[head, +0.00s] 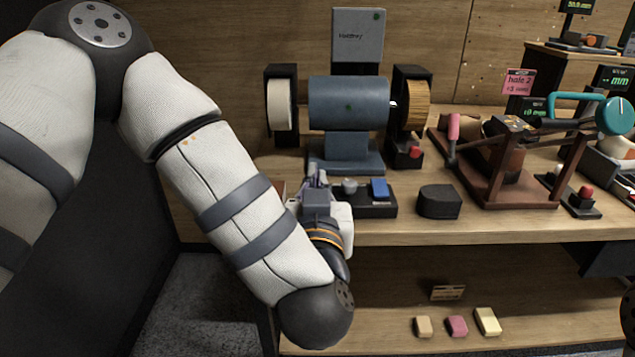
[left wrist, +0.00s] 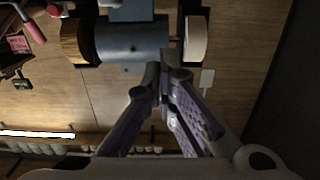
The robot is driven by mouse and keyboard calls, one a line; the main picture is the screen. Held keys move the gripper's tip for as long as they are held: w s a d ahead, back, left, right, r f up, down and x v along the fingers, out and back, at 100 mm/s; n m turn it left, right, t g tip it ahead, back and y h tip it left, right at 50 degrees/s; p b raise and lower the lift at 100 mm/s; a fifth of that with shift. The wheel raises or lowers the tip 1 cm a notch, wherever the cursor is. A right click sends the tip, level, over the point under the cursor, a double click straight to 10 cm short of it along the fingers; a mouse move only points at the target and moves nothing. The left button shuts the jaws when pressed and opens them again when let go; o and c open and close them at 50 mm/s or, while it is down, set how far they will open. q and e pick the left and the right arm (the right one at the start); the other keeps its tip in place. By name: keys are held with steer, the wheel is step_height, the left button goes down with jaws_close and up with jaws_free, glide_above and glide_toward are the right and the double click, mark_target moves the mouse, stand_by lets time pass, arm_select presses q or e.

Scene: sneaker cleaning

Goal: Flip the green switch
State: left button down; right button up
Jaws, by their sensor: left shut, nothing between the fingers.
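I see no clearly green switch. A black control box (head: 376,209) sits at the shelf's front with a grey knob (head: 349,186) and a blue switch (head: 380,189). My left gripper (head: 317,178) is over the box's left end and hides that part. It is shut and empty; whether it touches the box I cannot tell. In the left wrist view its fingers (left wrist: 163,77) meet in front of the blue-grey bench grinder (head: 348,104), which shows upside down there (left wrist: 132,42). My right gripper is not in view.
The grinder has a cream wheel (head: 281,104) and a brown wheel (head: 415,104). A black block (head: 439,202) and a brown frame (head: 508,180) with a pink handle stand to the right. Small coloured blocks (head: 457,325) lie on the lower shelf.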

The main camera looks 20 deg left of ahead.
arm_select(q)
steer(key=x, duration=0.7)
steer(key=shift+w+a+f+b, duration=0.15)
steer(key=shift+w+f+b, duration=0.1)
steer(key=shift+w+b, duration=0.15)
steer(key=f, duration=0.2)
steer(key=shift+w+a+f+b, duration=0.1)
steer(key=shift+w+f+b, duration=0.2)
steer(key=shift+w+f, duration=0.2)
steer(key=shift+f, duration=0.35)
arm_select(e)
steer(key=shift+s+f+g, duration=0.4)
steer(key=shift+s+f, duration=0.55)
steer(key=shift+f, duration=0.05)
